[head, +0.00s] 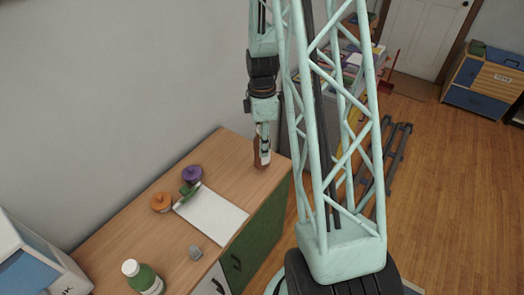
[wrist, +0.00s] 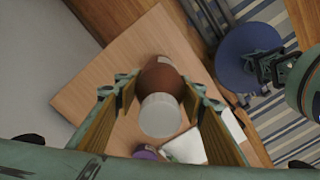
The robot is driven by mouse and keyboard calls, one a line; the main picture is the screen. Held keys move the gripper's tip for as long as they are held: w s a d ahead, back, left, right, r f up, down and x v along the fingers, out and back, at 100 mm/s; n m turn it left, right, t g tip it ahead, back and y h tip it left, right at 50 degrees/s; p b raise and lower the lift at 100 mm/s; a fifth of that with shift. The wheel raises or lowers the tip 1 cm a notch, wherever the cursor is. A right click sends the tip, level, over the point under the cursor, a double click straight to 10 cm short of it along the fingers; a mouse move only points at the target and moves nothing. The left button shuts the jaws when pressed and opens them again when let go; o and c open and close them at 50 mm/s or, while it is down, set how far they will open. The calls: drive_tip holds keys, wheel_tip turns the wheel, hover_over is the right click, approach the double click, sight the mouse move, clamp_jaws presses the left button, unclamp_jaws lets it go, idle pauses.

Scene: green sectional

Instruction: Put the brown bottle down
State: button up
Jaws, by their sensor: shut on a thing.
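The brown bottle (head: 261,154) with a pale label is upright at the far end of the wooden cabinet top (head: 222,150). My gripper (head: 262,134) is above it, with its fingers around its upper part. In the wrist view I look down on the bottle's white cap (wrist: 160,115) and brown body (wrist: 165,76) between the two fingers. My gripper is shut on the bottle. I cannot tell whether its base touches the wood.
A white sheet (head: 212,215) lies mid-top, with purple (head: 192,174) and orange (head: 161,202) round objects and a small green object (head: 186,192) beside it. A small grey object (head: 195,252) and a green white-capped bottle (head: 143,278) are nearer. Bare wood surrounds the brown bottle.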

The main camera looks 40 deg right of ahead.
drive_tip(key=shift+f, duration=1.75)
drive_tip(key=shift+f, duration=0.15)
drive_tip(key=o, duration=1.1)
drive_tip(key=shift+r, duration=6.15)
